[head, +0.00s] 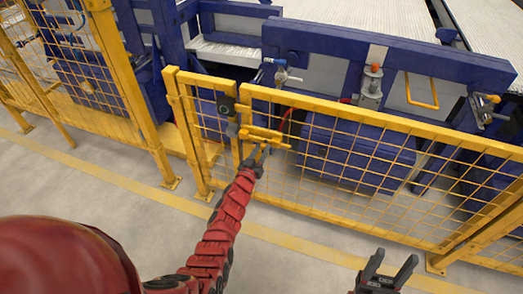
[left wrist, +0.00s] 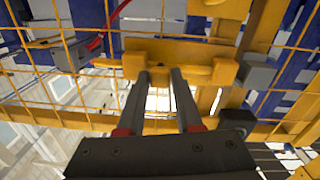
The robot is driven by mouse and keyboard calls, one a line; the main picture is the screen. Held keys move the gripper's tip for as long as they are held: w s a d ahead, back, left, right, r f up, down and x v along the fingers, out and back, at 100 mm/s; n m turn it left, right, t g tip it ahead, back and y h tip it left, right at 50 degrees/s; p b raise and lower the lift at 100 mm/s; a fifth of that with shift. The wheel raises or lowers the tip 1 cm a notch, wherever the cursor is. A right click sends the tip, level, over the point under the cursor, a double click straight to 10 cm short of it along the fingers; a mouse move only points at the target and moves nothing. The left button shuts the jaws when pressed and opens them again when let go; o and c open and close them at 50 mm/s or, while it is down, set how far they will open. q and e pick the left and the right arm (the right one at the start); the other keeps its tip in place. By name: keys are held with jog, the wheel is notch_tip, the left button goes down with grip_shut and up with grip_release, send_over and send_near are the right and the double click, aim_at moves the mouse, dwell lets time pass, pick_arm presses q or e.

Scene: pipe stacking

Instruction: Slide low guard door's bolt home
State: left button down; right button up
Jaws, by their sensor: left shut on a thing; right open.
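The low guard door (head: 340,112) is a yellow frame with wire mesh, standing beside a yellow post (head: 186,130). Its yellow bolt (head: 262,134) lies level near the door's upper left corner, and it also shows in the left wrist view (left wrist: 196,74). My left gripper (head: 264,150) is at the bolt from the near side. In the left wrist view its two dark fingers (left wrist: 161,76) reach the bolt and are shut on it; the gripped part is mostly hidden. How far the bolt sits in its keeper cannot be told. My right gripper (head: 388,262) is open and empty, low in front of the fence.
Dark boxes (head: 226,104) sit on the frame beside the bolt. Behind the door stand blue machine beams (head: 400,55) and a blue cabinet (head: 355,150). A red cable (left wrist: 95,45) passes behind the mesh. The grey floor (head: 290,262) in front is clear.

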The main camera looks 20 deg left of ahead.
dwell(0.8)
pick_arm(q)
jog(key=a+p, duration=0.2)
jog(key=a, duration=0.4)
jog(key=c, duration=0.6)
grip_release()
jog(key=shift+a, duration=0.15)
jog(key=shift+o, duration=0.2)
